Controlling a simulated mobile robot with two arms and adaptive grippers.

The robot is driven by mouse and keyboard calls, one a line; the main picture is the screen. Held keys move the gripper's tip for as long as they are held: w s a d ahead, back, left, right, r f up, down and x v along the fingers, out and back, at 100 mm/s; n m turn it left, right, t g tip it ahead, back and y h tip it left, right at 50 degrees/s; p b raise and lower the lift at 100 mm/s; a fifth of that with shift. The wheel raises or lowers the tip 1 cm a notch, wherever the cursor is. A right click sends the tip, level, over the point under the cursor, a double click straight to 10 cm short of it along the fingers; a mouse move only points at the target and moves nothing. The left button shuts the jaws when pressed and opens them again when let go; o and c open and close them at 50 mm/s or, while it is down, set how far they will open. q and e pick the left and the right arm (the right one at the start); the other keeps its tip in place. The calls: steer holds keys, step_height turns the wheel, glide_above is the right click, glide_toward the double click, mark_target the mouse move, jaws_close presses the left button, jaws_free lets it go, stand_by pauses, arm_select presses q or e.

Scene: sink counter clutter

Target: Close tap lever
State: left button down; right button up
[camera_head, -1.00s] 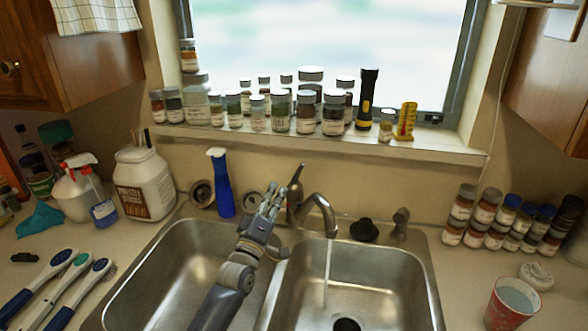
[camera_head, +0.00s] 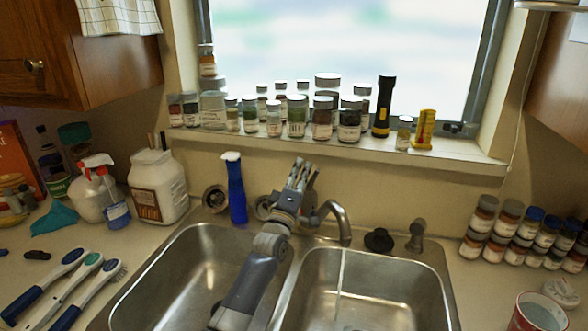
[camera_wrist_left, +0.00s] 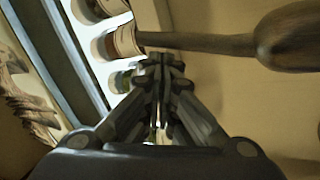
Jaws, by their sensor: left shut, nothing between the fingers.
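The tap's curved metal spout (camera_head: 332,210) rises behind the two sink basins, and a thin stream of water falls from it. Its lever (camera_head: 312,180) is mostly hidden behind my left gripper (camera_head: 298,168) in the head view. In the left wrist view the lever (camera_wrist_left: 200,43) is a dark bar with a thick rounded end at the upper right. The left gripper's fingers (camera_wrist_left: 161,64) are together and empty, beside and very near the lever's thin end. I cannot tell if they touch it. My right gripper is not in view.
A black stopper (camera_head: 378,240) and a small metal fitting (camera_head: 416,236) are to the right. Several jars and a torch (camera_head: 384,106) line the window sill (camera_head: 350,153) above.

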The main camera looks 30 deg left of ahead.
arm_select(q)
steer(key=shift+s+d+f, duration=0.2)
steer(key=shift+s+d, duration=0.05)
steer(key=shift+d, duration=0.2)
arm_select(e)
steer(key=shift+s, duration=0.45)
arm_select(q)
steer(key=s+d+m+b, duration=0.1)
steer(key=b, duration=0.2)
steer(key=shift+d+f+t, duration=0.1)
steer(key=shift+f+t, duration=0.25)
steer(key=shift+t, duration=0.05)
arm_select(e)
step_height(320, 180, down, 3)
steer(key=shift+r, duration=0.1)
